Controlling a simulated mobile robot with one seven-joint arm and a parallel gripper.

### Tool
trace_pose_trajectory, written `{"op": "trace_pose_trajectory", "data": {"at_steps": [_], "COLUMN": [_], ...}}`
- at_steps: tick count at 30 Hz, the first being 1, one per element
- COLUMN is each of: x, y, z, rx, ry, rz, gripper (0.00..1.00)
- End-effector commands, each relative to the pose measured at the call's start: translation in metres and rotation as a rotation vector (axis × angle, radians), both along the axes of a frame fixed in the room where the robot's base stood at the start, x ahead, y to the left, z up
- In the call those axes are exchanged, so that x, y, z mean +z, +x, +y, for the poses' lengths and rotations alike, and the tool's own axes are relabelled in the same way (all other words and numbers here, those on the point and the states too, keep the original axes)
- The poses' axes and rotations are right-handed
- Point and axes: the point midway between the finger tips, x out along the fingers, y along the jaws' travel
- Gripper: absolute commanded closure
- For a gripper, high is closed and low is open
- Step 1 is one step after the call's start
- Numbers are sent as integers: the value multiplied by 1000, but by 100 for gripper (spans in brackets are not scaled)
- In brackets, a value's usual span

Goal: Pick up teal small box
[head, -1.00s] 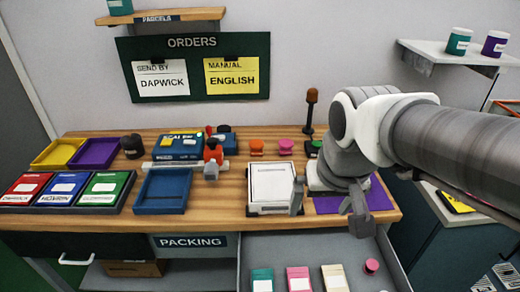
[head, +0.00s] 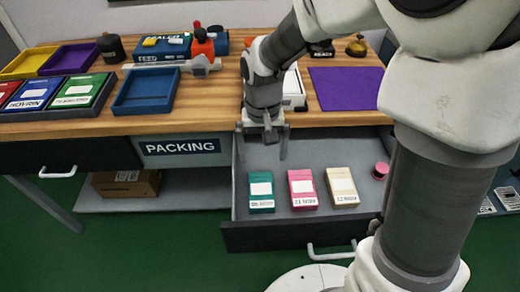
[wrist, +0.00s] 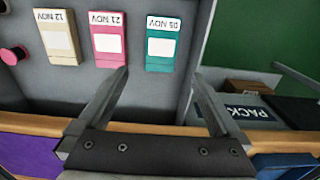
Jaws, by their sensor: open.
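The teal small box (head: 261,192) lies in the open drawer, leftmost of three boxes in the head view, with a white label on top. In the wrist view the teal box (wrist: 162,45) is labelled 05 NOV and lies ahead of the fingertips, roughly between their lines. My gripper (head: 262,158) is open and empty, above the back part of the drawer, behind and apart from the teal box. In the wrist view my gripper (wrist: 160,78) shows both fingers spread with nothing between them.
A pink box (head: 302,189) and a cream box (head: 342,187) lie right of the teal one, with a pink round item (head: 380,170) beyond. The drawer (head: 290,236) has raised walls. The wooden worktop (head: 222,105) edge is close to my gripper.

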Motion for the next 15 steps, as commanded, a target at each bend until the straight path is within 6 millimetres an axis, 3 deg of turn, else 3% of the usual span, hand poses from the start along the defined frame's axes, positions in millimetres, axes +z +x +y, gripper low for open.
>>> {"op": "trace_pose_trajectory", "data": {"at_steps": [1,7,15], "x": [-18,-61,-89], "y": [-1,-1,-1], "z": [0,0,0], "rx": [0,0,0], "ry": [-1,-1,0], "rz": [4,5,1], "gripper": [0,0,0]}}
